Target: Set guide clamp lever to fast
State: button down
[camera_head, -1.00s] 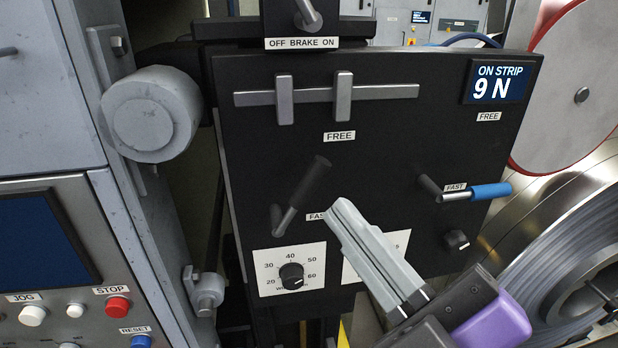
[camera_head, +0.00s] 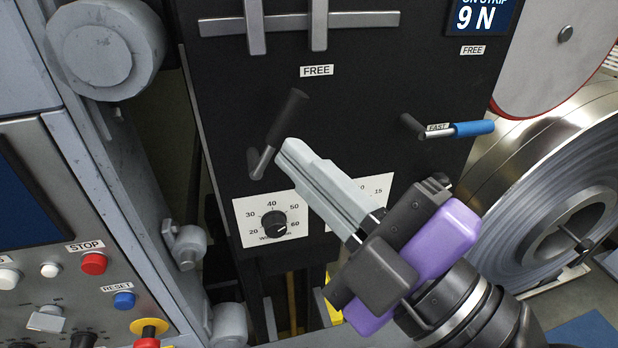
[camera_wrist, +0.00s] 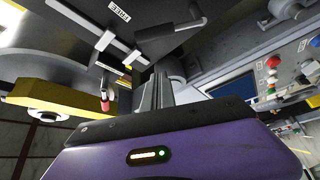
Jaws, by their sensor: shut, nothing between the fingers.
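The guide clamp lever (camera_head: 287,118), with a black grip on a bright shaft, stands on the black panel below the two guide bars. It points up and to the right, towards the FREE label (camera_head: 317,71). The FAST label below it is hidden by my gripper. My gripper (camera_head: 288,150) is shut and empty. In the head view its tips are just right of the lever's shaft, below the grip; I cannot tell whether they touch. In the wrist view my gripper's fingers (camera_wrist: 156,92) point towards the panel, and a black-gripped lever (camera_wrist: 170,28) shows beyond them.
A blue-handled lever (camera_head: 473,128) points right at its own FAST label. A dial (camera_head: 274,224) sits below the clamp lever. The steel coil (camera_head: 560,225) is at right. A grey control console with a red STOP button (camera_head: 94,264) is at left.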

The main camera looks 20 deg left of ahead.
aim_at(285, 122)
jog(key=shift+w+a+r+p, duration=0.1)
jog(key=shift+w+a+p, duration=0.05)
jog(key=shift+w+a, duration=0.85)
jog(key=shift+w+a+r+p, duration=0.1)
jog(key=shift+w+a, duration=0.55)
jog(key=shift+w, duration=0.55)
jog(key=shift+w+a+p, duration=0.15)
jog(key=shift+w+a, duration=0.7)
jog(key=shift+w, duration=0.25)
jog(key=shift+w+f, duration=0.1)
